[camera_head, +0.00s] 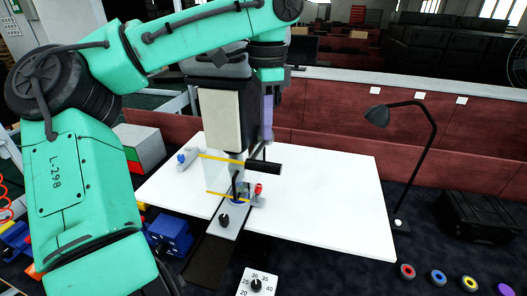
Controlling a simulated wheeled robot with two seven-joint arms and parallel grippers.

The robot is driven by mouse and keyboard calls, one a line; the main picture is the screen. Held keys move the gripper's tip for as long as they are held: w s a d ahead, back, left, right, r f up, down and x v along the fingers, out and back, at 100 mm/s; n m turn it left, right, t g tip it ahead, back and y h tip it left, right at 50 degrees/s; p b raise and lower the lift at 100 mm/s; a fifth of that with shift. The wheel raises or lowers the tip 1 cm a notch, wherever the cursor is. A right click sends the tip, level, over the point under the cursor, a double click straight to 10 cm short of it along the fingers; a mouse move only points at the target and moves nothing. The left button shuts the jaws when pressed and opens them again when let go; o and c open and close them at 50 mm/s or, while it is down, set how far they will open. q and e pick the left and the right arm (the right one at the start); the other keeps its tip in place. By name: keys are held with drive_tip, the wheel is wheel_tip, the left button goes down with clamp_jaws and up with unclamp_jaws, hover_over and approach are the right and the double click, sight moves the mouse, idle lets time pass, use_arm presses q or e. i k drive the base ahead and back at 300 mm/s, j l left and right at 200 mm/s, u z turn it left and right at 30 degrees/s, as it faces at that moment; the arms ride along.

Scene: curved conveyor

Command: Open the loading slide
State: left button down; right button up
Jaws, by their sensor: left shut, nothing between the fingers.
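My left arm reaches in from the left and across the top. Its gripper (238,182) points down over a small fixture on the white table and hides part of it; its fingers are small here and look closed and empty. The fixture has a clear panel with yellow edges (222,191), a black bar handle (263,167) to the right and a red knob (258,189). A narrow pale strip with a black knob (224,220) runs toward me at the table's front edge. I cannot tell which part is the loading slide, or whether the gripper touches it. My right gripper is not in view.
The white table (330,205) is clear on its right side. A black desk lamp (400,115) stands beyond its right edge. A numbered dial plate (257,284) is at the front. Several coloured discs (438,277) lie at lower right. A blue clamp-like block (168,234) is at left.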

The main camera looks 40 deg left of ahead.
sight(226, 223)
drive_tip(key=k, duration=1.5)
